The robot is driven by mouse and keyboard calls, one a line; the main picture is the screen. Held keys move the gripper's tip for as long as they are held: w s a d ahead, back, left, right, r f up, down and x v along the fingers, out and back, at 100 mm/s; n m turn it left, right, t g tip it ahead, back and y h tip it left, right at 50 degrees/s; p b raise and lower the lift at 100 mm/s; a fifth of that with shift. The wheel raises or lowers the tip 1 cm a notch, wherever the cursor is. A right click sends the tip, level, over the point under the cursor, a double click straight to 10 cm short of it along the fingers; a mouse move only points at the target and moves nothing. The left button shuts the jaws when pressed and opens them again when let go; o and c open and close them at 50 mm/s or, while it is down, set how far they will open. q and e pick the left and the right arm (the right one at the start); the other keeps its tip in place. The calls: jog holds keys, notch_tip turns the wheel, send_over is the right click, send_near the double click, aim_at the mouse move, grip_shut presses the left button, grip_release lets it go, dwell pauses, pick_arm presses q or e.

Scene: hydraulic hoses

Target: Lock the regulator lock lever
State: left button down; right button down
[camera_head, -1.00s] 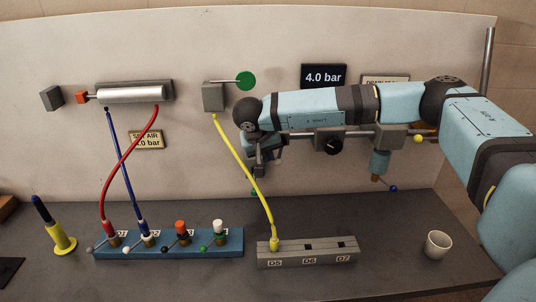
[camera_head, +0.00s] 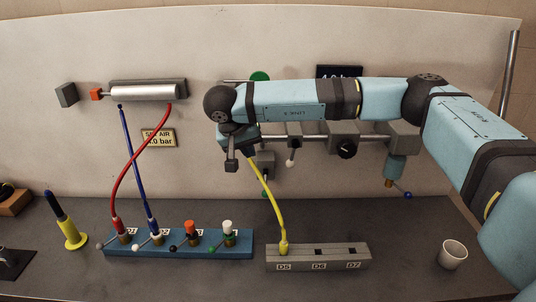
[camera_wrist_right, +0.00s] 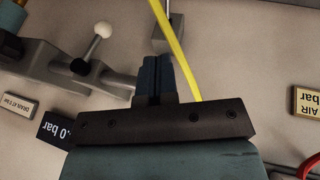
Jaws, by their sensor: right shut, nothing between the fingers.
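On the wall rail, a grey regulator block (camera_head: 343,131) carries a black knob (camera_head: 346,149). Left of it, a small block holds a lever with a white ball (camera_head: 291,162), pointing down; it also shows in the right wrist view (camera_wrist_right: 103,29). I cannot tell for sure that this is the lock lever. My right gripper (camera_head: 232,164) is in front of the wall, left of the white-ball lever and apart from it in the picture. In the right wrist view its fingers (camera_wrist_right: 157,72) are shut and empty, beside the yellow hose (camera_wrist_right: 170,40). My left gripper is out of view.
My right arm covers part of the rail and the pressure sign (camera_head: 338,72). A blue manifold (camera_head: 180,247) with red and blue hoses stands at the left. A grey socket block (camera_head: 318,262) holds the yellow hose end. A white cup (camera_head: 453,254) stands at the right.

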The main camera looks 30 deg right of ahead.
jog(key=a+r, duration=0.1)
jog(key=a, duration=0.1)
jog(key=a+r, duration=0.1)
jog(key=a, duration=0.1)
jog(key=shift+w+r+b, duration=0.15)
jog(key=shift+w+b, duration=0.05)
jog(key=shift+b, duration=0.1)
